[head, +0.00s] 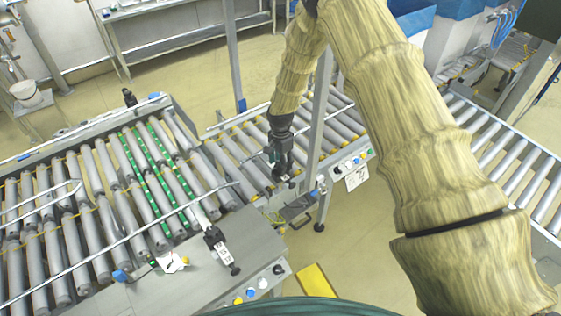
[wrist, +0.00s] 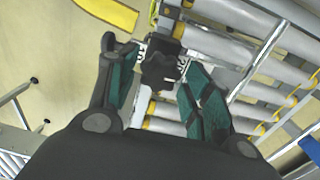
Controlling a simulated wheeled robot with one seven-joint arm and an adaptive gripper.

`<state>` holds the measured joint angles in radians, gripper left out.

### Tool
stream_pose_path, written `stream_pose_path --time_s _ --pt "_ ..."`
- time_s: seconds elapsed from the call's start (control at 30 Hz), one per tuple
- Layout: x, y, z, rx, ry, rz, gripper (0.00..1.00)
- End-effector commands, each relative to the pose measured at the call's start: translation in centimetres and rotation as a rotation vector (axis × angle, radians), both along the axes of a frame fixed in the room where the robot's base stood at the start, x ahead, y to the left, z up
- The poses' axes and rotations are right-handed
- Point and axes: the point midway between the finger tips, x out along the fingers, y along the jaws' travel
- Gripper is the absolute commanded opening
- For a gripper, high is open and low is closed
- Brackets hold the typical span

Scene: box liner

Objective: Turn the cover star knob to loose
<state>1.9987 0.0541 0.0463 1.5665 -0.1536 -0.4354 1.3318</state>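A black star knob (wrist: 158,72) shows in the wrist view between my two fingers, with a white label with dark marks partly hidden behind it. My gripper (wrist: 152,58) has its green-padded fingers spread, one on each side of the knob, with visible gaps. Whether the fingertips are level with the knob or short of it I cannot tell. In the head view my gripper (head: 281,168) points down by the edge of the roller conveyor, and it mostly hides the knob.
A roller conveyor (head: 228,150) runs under my arm, with a grey post (head: 319,120) close to the right of my gripper. A button panel (head: 352,163) is beyond the post. A similar black knob and label (head: 220,250) sit on the nearer conveyor's side plate.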

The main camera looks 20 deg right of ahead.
Motion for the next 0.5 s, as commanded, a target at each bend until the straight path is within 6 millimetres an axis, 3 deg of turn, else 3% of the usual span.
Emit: stream_pose_path --time_s 0.03,0.13,0.5 --pt "0.01 0.00 0.01 0.000 0.000 0.000 0.34" --pt "0.02 0.01 0.02 0.000 0.000 0.000 0.16" --pt "0.08 0.03 -0.06 0.000 -0.001 0.045 0.16"
